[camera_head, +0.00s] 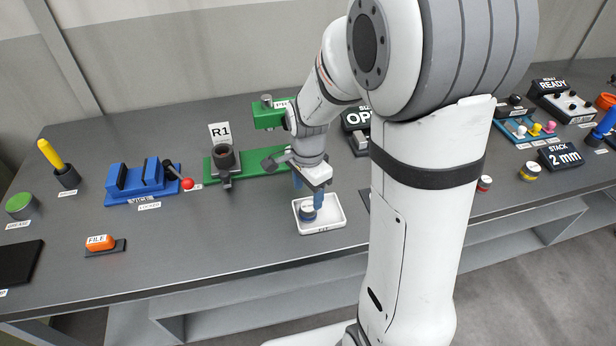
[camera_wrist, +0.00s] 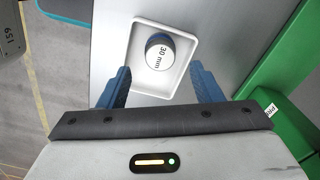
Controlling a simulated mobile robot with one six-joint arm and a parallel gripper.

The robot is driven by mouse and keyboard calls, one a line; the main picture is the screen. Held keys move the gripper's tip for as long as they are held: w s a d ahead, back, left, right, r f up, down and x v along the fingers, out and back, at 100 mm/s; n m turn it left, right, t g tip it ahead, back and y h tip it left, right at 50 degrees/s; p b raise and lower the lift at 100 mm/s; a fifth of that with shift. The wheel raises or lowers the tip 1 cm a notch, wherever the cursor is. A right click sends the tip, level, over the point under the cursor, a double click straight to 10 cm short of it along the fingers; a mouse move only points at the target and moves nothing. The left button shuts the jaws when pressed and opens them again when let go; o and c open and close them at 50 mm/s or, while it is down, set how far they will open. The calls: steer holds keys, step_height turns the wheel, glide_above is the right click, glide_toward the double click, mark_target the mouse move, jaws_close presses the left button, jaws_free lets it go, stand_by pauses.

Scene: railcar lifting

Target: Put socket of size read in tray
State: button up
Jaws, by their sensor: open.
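The white tray (camera_head: 334,223) stands on the dark bench in the head view, and its rim shows in the wrist view (camera_wrist: 139,28). A round socket marked "30 mm" (camera_wrist: 160,53) with a blue side sits inside the tray; it also shows in the head view (camera_head: 308,213). My gripper (camera_head: 310,199) is over the tray, pointing down. In the wrist view its two blue fingers (camera_wrist: 159,82) are spread apart, with a gap to the socket. Nothing is held between them.
A green fixture with a socket holder marked R1 (camera_head: 224,158) stands behind the tray to the left. My arm hides part of the bench right of the tray. The bench front left of the tray is clear.

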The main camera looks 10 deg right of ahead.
mark_target(308, 207)
steer(key=s+d+r+n+t, duration=0.2)
steer(key=s+r+n+t, duration=0.1)
steer(key=s+r+n, duration=0.9)
steer(key=shift+s+d+r+n, duration=0.2)
steer(key=shift+s+r+n, duration=0.2)
steer(key=shift+s+n, duration=0.55)
